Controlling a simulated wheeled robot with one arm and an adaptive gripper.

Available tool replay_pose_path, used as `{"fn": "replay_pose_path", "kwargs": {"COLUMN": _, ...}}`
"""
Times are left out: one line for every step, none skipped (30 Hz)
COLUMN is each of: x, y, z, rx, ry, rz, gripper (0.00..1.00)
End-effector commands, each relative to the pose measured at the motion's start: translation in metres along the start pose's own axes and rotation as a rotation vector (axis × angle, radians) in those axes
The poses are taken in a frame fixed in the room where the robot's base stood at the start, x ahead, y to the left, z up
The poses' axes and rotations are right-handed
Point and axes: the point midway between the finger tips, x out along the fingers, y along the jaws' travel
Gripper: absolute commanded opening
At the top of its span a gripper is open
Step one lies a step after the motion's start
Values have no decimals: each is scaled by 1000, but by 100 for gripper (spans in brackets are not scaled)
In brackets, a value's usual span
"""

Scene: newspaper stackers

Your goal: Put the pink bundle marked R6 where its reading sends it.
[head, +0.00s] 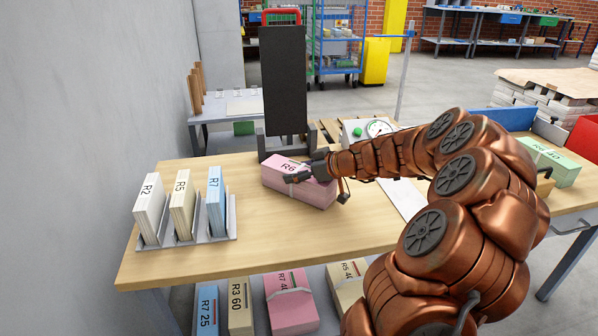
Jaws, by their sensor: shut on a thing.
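The pink bundle marked R6 (272,176) is on or just above the wooden table, near the foot of a dark upright panel; I cannot tell whether it touches the tabletop. My gripper (304,174) is shut on it from the right, and the fingers cover part of its top. Any writing after R6 is hidden. A scale with a round dial (379,128) stands behind my arm, partly hidden; its reading is too small to make out.
A metal rack (231,216) at the table's left holds upright bundles marked R2, R5 and R7. Several bundles, including R7 25 (208,311) and R3 60 (240,306), lie on the shelf below. A green R6 40 bundle (553,165) is at right. The table's front middle (300,238) is clear.

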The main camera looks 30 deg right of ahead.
Motion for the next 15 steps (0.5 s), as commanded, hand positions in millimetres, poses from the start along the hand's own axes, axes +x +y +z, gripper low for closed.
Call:
{"fn": "replay_pose_path", "kwargs": {"x": 0, "y": 0, "z": 0, "rx": 0, "ry": 3, "rz": 1, "gripper": 1}}
{"fn": "replay_pose_path", "kwargs": {"x": 0, "y": 0, "z": 0, "rx": 0, "ry": 3, "rz": 1, "gripper": 1}}
{"fn": "replay_pose_path", "kwargs": {"x": 1, "y": 0, "z": 1, "rx": -1, "ry": 1, "rz": 1, "gripper": 71}}
{"fn": "replay_pose_path", "kwargs": {"x": 0, "y": 0, "z": 1, "rx": -1, "ry": 1, "rz": 1, "gripper": 74}}
{"fn": "replay_pose_path", "kwargs": {"x": 0, "y": 0, "z": 0, "rx": -1, "ry": 1, "rz": 0, "gripper": 78}}
{"fn": "replay_pose_path", "kwargs": {"x": 0, "y": 0, "z": 1, "rx": -1, "ry": 1, "rz": 0, "gripper": 82}}
{"fn": "replay_pose_path", "kwargs": {"x": 0, "y": 0, "z": 1, "rx": -1, "ry": 1, "rz": 1, "gripper": 85}}
{"fn": "replay_pose_path", "kwargs": {"x": 0, "y": 0, "z": 1, "rx": -1, "ry": 1, "rz": 0, "gripper": 88}}
{"fn": "replay_pose_path", "kwargs": {"x": 0, "y": 0, "z": 1, "rx": -1, "ry": 1, "rz": 0, "gripper": 92}}
{"fn": "replay_pose_path", "kwargs": {"x": 1, "y": 0, "z": 1, "rx": -1, "ry": 1, "rz": 0, "gripper": 95}}
{"fn": "replay_pose_path", "kwargs": {"x": 1, "y": 0, "z": 1, "rx": -1, "ry": 1, "rz": 0, "gripper": 95}}
{"fn": "replay_pose_path", "kwargs": {"x": 1, "y": 0, "z": 1, "rx": -1, "ry": 0, "rz": 0, "gripper": 95}}
{"fn": "replay_pose_path", "kwargs": {"x": 1, "y": 0, "z": 1, "rx": -1, "ry": 0, "rz": 0, "gripper": 95}}
{"fn": "replay_pose_path", "kwargs": {"x": 1, "y": 0, "z": 1, "rx": -1, "ry": 0, "rz": 0, "gripper": 95}}
{"fn": "replay_pose_path", "kwargs": {"x": 1, "y": 0, "z": 1, "rx": -1, "ry": 0, "rz": 0, "gripper": 95}}
